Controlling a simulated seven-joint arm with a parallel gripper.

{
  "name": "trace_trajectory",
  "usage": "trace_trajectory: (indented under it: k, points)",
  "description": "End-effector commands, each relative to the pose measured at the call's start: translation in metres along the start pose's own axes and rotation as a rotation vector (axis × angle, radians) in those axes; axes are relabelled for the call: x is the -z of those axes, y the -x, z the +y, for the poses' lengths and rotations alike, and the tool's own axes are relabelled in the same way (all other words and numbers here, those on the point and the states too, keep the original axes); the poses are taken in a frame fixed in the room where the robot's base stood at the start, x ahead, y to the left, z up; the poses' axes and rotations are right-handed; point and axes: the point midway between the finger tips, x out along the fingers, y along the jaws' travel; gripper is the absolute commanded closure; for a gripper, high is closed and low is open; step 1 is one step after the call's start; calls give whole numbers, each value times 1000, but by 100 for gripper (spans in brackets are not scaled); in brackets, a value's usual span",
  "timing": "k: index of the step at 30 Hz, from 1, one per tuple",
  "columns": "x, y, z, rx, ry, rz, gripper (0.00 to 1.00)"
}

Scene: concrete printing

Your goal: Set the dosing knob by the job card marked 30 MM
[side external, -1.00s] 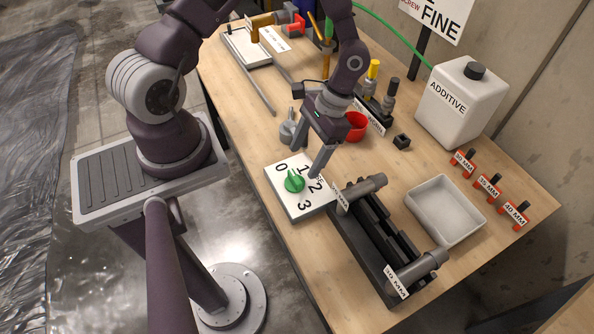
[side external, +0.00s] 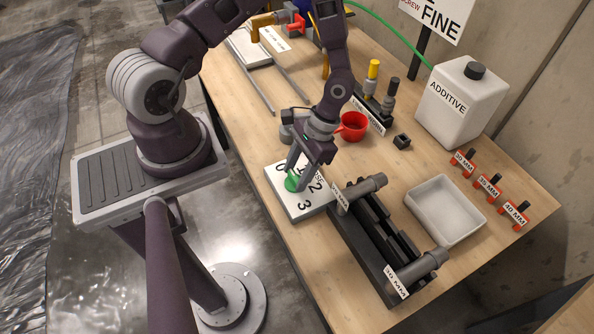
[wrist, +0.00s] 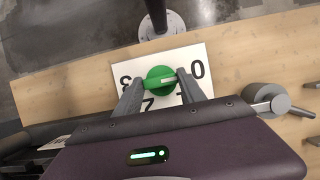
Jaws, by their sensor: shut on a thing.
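The green dosing knob (side external: 292,183) sits on a white dial plate (side external: 305,213) with the figures 0, 1, 2 and 3 near the table's left edge. It also shows in the wrist view (wrist: 158,74). My gripper (wrist: 160,84) has a finger at each side of the knob and is shut on it. I cannot pick out the job card for certain. A tag (side external: 397,282) on the black rack and several red-clipped tags (side external: 465,161) bear MM sizes in small print.
The black rack (side external: 365,250) with grey cylinders stands close to the right of the dial plate. Beyond are a white tray (side external: 418,194), a red cup (side external: 354,126), a white ADDITIVE jug (side external: 462,108) and a FINE sign (side external: 438,18). A grey-handled metal piece (wrist: 268,100) lies near my gripper.

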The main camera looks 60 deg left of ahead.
Motion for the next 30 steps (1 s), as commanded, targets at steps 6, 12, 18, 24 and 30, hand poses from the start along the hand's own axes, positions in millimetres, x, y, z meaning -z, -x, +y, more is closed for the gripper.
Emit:
trace_trajectory:
  k: [6, 12, 18, 24, 30]
  points:
    - [0, 1, 0, 14, -33, 1, 93]
    - [0, 1, 1, 59, -137, 1, 93]
    - [0, 1, 2, 127, -301, 2, 93]
    - [0, 1, 4, 200, -478, 2, 93]
    - [-1, 1, 5, 269, -645, 2, 93]
